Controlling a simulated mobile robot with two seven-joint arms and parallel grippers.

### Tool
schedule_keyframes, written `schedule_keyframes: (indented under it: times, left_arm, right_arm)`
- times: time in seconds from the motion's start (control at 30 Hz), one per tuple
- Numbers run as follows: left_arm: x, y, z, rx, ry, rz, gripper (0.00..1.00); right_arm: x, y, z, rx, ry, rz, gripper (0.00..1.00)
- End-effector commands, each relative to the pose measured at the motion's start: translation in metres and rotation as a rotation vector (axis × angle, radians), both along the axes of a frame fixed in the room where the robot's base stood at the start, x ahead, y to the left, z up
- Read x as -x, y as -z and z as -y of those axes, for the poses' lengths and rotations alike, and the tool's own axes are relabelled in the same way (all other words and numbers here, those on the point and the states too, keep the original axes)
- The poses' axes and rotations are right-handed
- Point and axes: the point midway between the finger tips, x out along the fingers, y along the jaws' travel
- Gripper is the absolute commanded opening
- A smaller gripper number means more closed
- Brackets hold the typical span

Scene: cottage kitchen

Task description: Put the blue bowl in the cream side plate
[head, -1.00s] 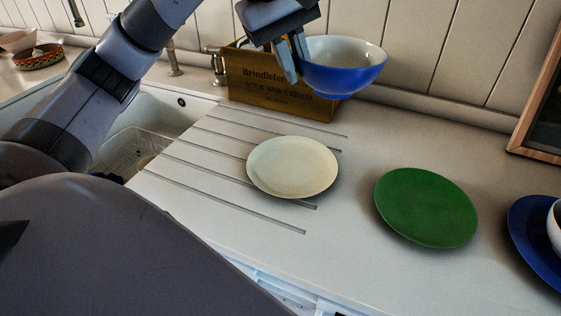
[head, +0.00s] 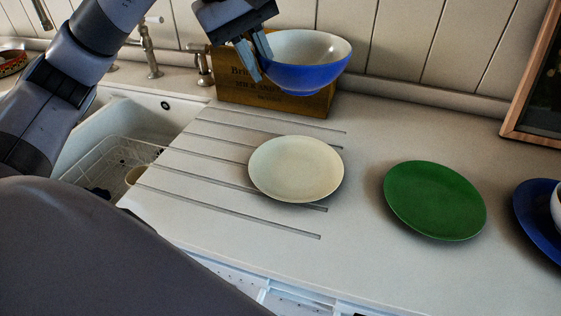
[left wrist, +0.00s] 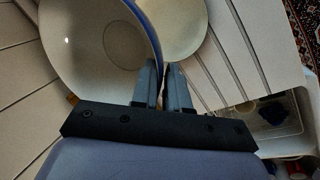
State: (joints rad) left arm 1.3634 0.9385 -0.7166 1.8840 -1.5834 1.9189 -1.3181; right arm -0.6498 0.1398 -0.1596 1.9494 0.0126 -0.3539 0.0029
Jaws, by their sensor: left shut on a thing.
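The blue bowl (head: 306,76), white inside, hangs in the air, roughly upright, in front of the wooden crate at the back. My left gripper (head: 258,58) is shut on its left rim. In the left wrist view the bowl (left wrist: 92,55) fills the upper left, with its rim between the fingers (left wrist: 163,90). The cream side plate (head: 296,169) lies empty on the grooved counter, nearer to me than the bowl. Part of the plate (left wrist: 183,24) shows beyond the bowl in the left wrist view. My right gripper is not in view.
A wooden crate (head: 240,92) stands behind the bowl. A green plate (head: 435,200) lies right of the cream plate. A blue plate (head: 534,226) with a white cup or bowl is at the right edge. The sink (head: 108,128) with a wire rack and taps are at left.

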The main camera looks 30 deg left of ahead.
Motion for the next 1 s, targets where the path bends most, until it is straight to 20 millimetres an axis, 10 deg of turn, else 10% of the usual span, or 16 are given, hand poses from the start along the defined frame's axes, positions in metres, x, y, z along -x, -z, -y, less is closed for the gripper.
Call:
schedule_keyframes:
  times: [0.5,1.0]
  left_arm:
    - [0.001,0.122,-0.001,-0.001,-0.002,-0.004,0.00]
    - [0.000,0.183,0.000,0.000,-0.001,-0.001,0.00]
  right_arm:
    - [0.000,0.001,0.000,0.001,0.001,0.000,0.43]
    - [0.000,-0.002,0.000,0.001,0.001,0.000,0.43]
